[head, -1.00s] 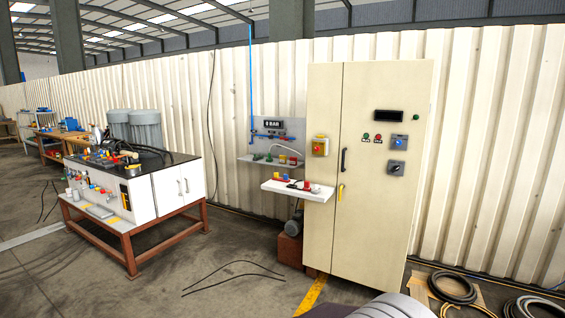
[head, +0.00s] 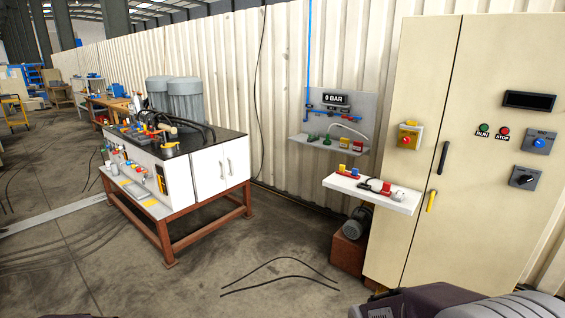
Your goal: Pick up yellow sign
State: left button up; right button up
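I cannot make out a thing that is clearly the yellow sign. Small yellow pieces show on the white shelf (head: 401,206) beside the cabinet, on the wall shelf (head: 297,146) behind it, and on the front ledge of the hydraulic unit (head: 220,180). They are too small to tell whether one is a sign. Neither gripper is in view; only dark and grey parts that look like my own arm show at the lower right edge.
A beige control cabinet (head: 485,90) stands at the right, with a yellow-and-red switch box (head: 409,136) on its door. A motor (head: 357,222) sits on a brown box (head: 349,251) beneath the shelf. A black cable (head: 280,261) lies on the otherwise open floor.

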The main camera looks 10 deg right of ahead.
aim_at(344, 142)
jog(key=i, duration=1.1)
jog(key=i+u, duration=0.1)
jog(key=i, duration=1)
jog(key=i+l, duration=0.15)
jog(key=i, duration=0.95)
jog(key=i+z, duration=0.25)
jog(key=i, duration=0.25)
jog(key=i+j+z, duration=0.2)
jog(key=i, duration=0.35)
jog(key=i+j+z, duration=0.25)
jog(key=i, duration=0.25)
jog(key=i+l+z, duration=0.25)
jog(key=i+l, duration=0.15)
jog(key=i+l+z, duration=0.2)
jog(key=i, duration=0.45)
jog(key=l, duration=0.1)
